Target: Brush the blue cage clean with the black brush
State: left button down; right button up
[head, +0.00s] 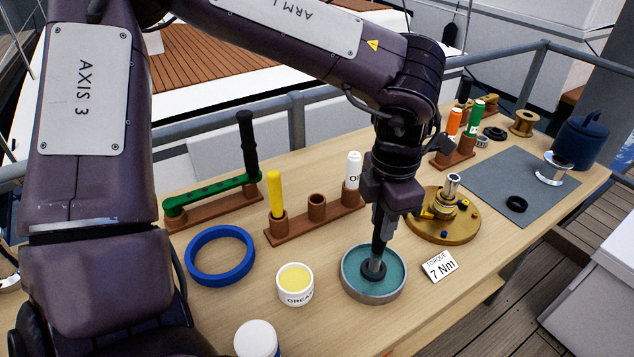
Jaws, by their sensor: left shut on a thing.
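My left gripper (383,212) comes down from above and is shut on the upright handle of the black brush (375,266). The brush's round black head is down inside a round metal dish (372,297) of teal liquid, near its middle. How deep the bristles sit is hidden. The blue cage (222,280) is a plain blue ring lying flat on the wooden table, left of the dish and well apart from the brush. My right gripper is not in the head view.
A grease tub (295,299) stands between the cage and the dish. Behind are a brown rack (317,231) with yellow and white bottles and a green torque wrench (212,193) on a stand. A brass fixture (443,226) and a torque card (439,266) are right of the dish.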

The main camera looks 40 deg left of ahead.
pick_arm(q)
jog(key=shift+f+b, duration=0.65)
jog(key=shift+f, duration=0.3)
